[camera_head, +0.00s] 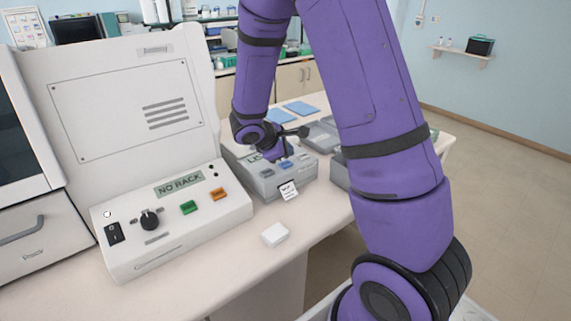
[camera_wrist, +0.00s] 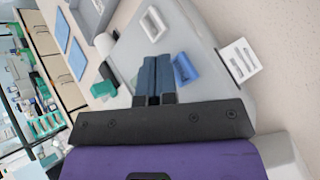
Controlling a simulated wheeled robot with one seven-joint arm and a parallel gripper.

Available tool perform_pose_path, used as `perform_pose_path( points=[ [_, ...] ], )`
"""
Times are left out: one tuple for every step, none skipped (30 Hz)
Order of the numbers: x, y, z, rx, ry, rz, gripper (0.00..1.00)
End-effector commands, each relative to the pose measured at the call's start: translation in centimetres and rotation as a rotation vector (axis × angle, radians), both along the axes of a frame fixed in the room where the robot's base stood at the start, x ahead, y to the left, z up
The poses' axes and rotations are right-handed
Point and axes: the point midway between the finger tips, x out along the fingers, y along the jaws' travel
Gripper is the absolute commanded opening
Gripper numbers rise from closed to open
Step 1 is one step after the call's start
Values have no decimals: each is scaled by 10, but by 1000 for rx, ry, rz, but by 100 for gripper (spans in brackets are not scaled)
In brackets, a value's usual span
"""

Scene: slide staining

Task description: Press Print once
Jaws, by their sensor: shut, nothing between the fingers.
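A grey label printer (camera_head: 262,187) stands on the bench, and its light top fills the middle of the wrist view (camera_wrist: 128,35). On its top is a blue button (camera_head: 287,164), which also shows in the wrist view (camera_wrist: 186,68). A pale button (camera_wrist: 153,24) lies further along the top. No lettering on the buttons can be read. A printed white label (camera_head: 288,191) sticks out of the printer's front. My gripper (camera_head: 277,153) is shut and empty, its fingertips (camera_wrist: 156,60) over the printer's top beside the blue button. Whether they touch the surface cannot be told.
A white stainer panel (camera_head: 180,235) with a "NO RACK" display, black knob, and green and orange buttons stands left of the printer. A small white block (camera_head: 275,234) lies in front. Grey trays (camera_head: 322,137) and blue mats (camera_head: 300,108) lie behind.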

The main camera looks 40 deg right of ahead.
Motion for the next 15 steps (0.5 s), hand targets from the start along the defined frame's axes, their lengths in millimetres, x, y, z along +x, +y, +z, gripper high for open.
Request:
perform_pose_path(
  points=[
    [0,0,5,0,-4,-1,0],
    [0,0,8,1,-5,-1,0],
    [1,0,11,0,-3,1,0],
    [0,0,14,0,-3,1,0],
    [0,0,17,1,-5,-1,0],
    [0,0,20,2,-5,-1,0],
    [0,0,23,1,-4,0,0],
    [1,0,25,1,-4,0,0],
    [1,0,28,1,-4,0,0],
    [1,0,31,0,-4,-1,0],
    [0,0,34,0,-4,-1,0],
    [1,0,37,0,-4,-1,0],
    [0,0,39,0,-4,-1,0],
    [0,0,40,0,-3,0,0],
    [0,0,42,0,-2,0,0]
  ],
)
